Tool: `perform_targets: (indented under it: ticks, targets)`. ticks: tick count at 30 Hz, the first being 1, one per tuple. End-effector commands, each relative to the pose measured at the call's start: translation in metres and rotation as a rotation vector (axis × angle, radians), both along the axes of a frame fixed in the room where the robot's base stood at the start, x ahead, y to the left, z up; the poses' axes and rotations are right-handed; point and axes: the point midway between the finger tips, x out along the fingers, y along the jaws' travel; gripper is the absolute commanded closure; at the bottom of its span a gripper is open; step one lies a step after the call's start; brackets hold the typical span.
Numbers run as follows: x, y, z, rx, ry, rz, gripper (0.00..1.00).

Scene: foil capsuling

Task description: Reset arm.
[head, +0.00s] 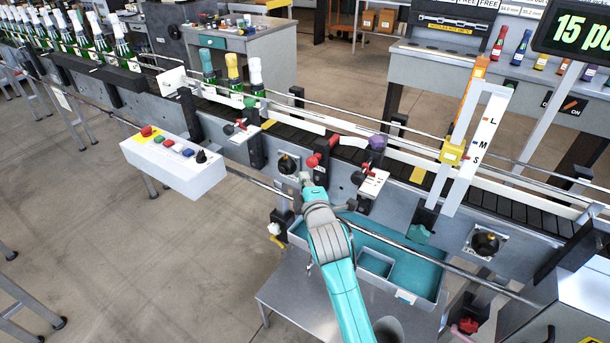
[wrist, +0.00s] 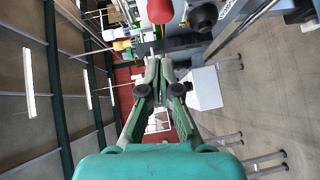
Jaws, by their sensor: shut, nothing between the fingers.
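My arm, teal with a grey wrist cover, reaches up from the bottom of the head view. My gripper (head: 306,181) is at the front face of the conveyor (head: 335,195), just below the red knob (head: 313,161) and beside the black dial (head: 287,164). In the wrist view my gripper (wrist: 159,65) has its green fingers closed together with nothing between them. A red knob (wrist: 160,11) and a black knob (wrist: 203,17) show just past the fingertips. I cannot tell whether the tips touch the panel.
Bottles with teal, yellow and pale tops, such as the yellow one (head: 233,72), stand on the conveyor. A white button box (head: 174,163) juts out at left. A teal-lined tray (head: 412,268) lies below, right of my arm.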

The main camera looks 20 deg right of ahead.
Motion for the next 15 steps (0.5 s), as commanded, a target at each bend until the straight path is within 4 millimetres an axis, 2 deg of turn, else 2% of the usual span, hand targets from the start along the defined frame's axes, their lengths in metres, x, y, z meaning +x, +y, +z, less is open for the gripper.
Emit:
perform_targets:
  ticks: [9,15]
  targets:
    - [-0.052,0.011,0.005,0.000,0.002,0.002,1.00]
    - [-0.067,0.013,0.007,0.001,0.002,0.002,1.00]
